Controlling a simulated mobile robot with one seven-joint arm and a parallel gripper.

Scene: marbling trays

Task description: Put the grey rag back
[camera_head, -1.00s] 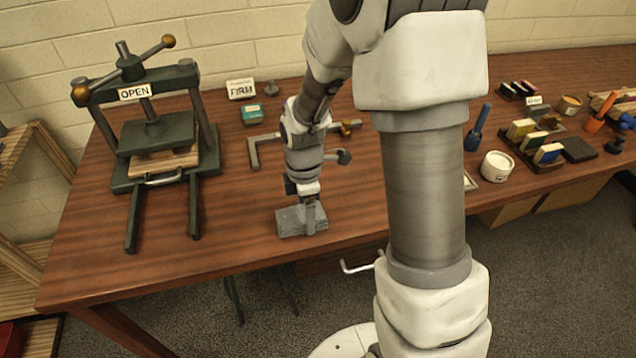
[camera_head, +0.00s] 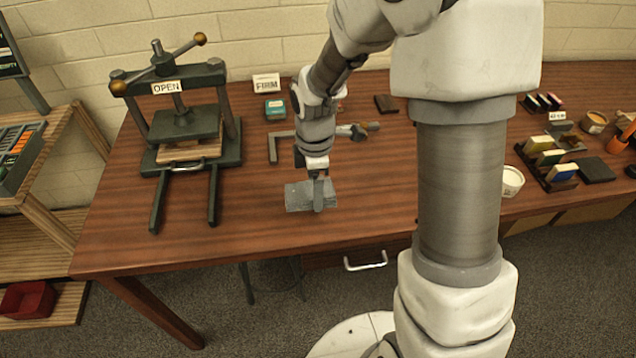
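The grey rag (camera_head: 298,197) is a flat, folded grey piece over the front middle of the brown wooden table (camera_head: 250,235). My gripper (camera_head: 318,192) points down at its right half, with one finger showing in front of the cloth. The gripper appears shut on the rag; the far finger is hidden. I cannot tell for sure whether the rag touches the table or hangs just above it.
A dark press (camera_head: 190,125) marked OPEN stands at the left. Behind my gripper lie an L-shaped metal tool (camera_head: 274,147), a small green box (camera_head: 275,108) and a FIRM sign (camera_head: 266,83). A white tub (camera_head: 512,180) and blocks stand right. The table's front left is clear.

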